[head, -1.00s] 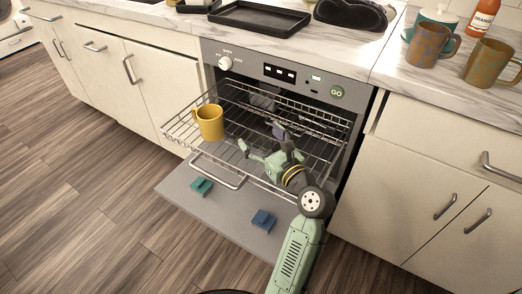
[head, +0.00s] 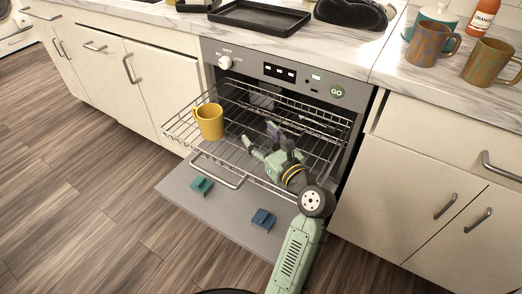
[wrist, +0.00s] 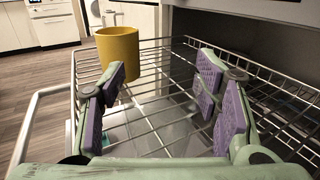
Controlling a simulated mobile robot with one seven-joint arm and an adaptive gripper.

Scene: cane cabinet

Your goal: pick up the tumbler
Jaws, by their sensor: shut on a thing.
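My gripper (head: 262,140) is over the pulled-out oven rack, with its purple-padded fingers spread apart. In the wrist view the fingers (wrist: 160,85) stand on either side of a pale, see-through patch (wrist: 165,130). This looks like the clear tumbler held between the pads, but its outline is hard to make out. I cannot tell whether it touches the rack. In the head view the tumbler cannot be made out around my gripper. A yellow mug (head: 209,121) stands on the rack's left side, apart from my gripper.
The wire rack (head: 235,167) sticks out over the lowered oven door (head: 225,213). A teal block (head: 201,186) and a blue block (head: 263,219) are on the door. Two patterned mugs (head: 428,46) (head: 487,62) stand on the right counter. Floor is clear at left.

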